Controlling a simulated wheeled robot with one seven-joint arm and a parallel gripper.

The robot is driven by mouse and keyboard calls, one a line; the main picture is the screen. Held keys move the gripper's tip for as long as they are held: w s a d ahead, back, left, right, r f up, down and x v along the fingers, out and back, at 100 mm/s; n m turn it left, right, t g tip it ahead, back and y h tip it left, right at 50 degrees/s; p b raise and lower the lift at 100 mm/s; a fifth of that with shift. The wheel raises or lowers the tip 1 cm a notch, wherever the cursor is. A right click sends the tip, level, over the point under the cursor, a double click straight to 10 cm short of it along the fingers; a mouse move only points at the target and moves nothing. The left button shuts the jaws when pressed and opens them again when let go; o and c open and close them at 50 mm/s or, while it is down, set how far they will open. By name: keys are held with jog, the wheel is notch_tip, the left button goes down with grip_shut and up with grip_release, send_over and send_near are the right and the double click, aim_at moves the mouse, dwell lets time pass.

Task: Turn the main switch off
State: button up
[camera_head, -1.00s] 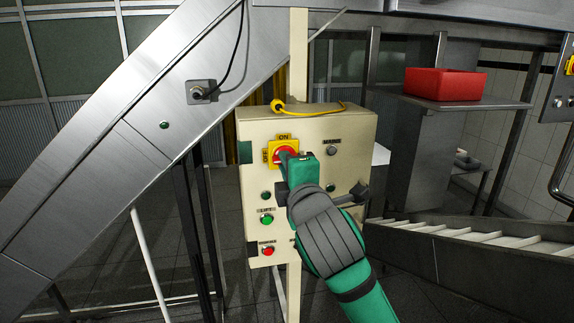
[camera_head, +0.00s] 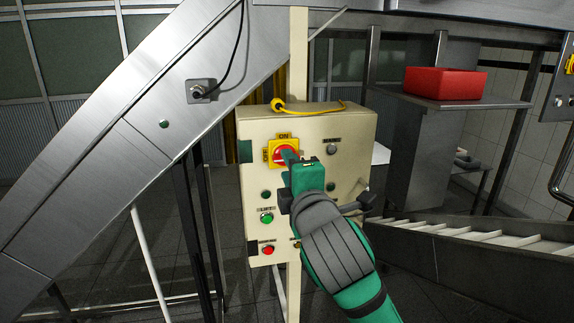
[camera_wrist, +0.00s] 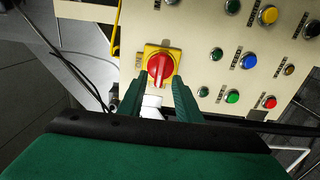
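The main switch is a red rotary knob on a yellow plate (camera_head: 283,152), at the upper left of a cream control box (camera_head: 350,130). The head view shows an ON label above the plate and an OFF label at its left. In the wrist view the red knob (camera_wrist: 158,72) has its raised handle running roughly up and down the picture. My gripper (camera_head: 291,156) is in front of the switch and hides part of the knob. In the wrist view my gripper (camera_wrist: 159,82) is open, its two green fingers apart near the knob's lower end. Contact cannot be told.
Several coloured buttons, such as a green one (camera_head: 266,218) and a red one (camera_head: 267,249), sit on the box near my arm. A yellow cable (camera_head: 300,110) lies on top. A steel chute (camera_head: 110,150) stands left; a red bin (camera_head: 445,84) is on a shelf right.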

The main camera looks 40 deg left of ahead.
jog(key=v, duration=0.8)
jog(key=shift+s+d, duration=0.1)
